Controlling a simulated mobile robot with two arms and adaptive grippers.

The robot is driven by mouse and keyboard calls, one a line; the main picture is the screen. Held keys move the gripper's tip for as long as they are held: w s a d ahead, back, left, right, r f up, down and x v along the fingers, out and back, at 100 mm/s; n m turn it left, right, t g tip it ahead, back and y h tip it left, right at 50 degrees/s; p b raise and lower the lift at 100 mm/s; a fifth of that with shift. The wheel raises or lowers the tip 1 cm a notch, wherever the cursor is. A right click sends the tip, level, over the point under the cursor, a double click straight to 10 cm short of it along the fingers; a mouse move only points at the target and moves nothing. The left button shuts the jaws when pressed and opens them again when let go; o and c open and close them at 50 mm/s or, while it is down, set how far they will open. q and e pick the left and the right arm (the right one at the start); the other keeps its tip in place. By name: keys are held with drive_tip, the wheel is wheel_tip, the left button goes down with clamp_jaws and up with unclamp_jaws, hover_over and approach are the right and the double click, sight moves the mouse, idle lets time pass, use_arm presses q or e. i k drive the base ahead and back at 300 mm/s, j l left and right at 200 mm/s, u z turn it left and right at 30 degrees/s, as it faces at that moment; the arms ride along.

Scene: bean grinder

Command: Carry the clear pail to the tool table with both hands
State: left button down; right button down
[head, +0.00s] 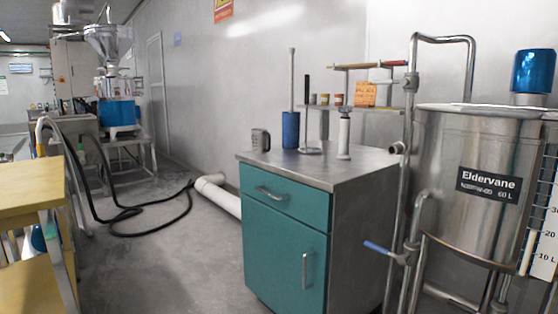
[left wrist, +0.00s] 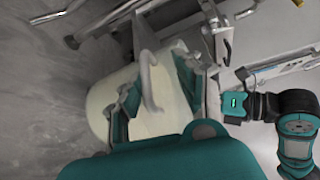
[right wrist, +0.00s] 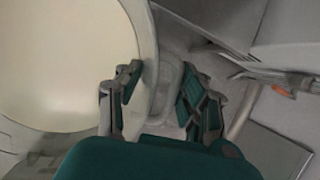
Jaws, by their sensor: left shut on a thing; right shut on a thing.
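The pail is pale and looks cloudy; it shows in the left wrist view (left wrist: 101,112) and in the right wrist view (right wrist: 65,60), not in the head view. My left gripper (left wrist: 160,95) is shut on a grip at the pail's side, with its fingers on either side of it. My right gripper (right wrist: 160,95) is shut on a clear grip at the pail's edge. The pail's contents cannot be told. The table with tools (head: 310,173) has a steel top and teal front and stands mid-picture in the head view. Neither gripper shows there.
A yellow bench (head: 25,190) is at left. Black hoses (head: 135,212) lie on the floor.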

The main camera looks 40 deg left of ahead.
sight(319, 165)
drive_tip(key=u, duration=1.05)
drive_tip(key=i+j+u, duration=0.3)
drive_tip(key=i+j, duration=0.45)
drive_tip(key=i, duration=0.1)
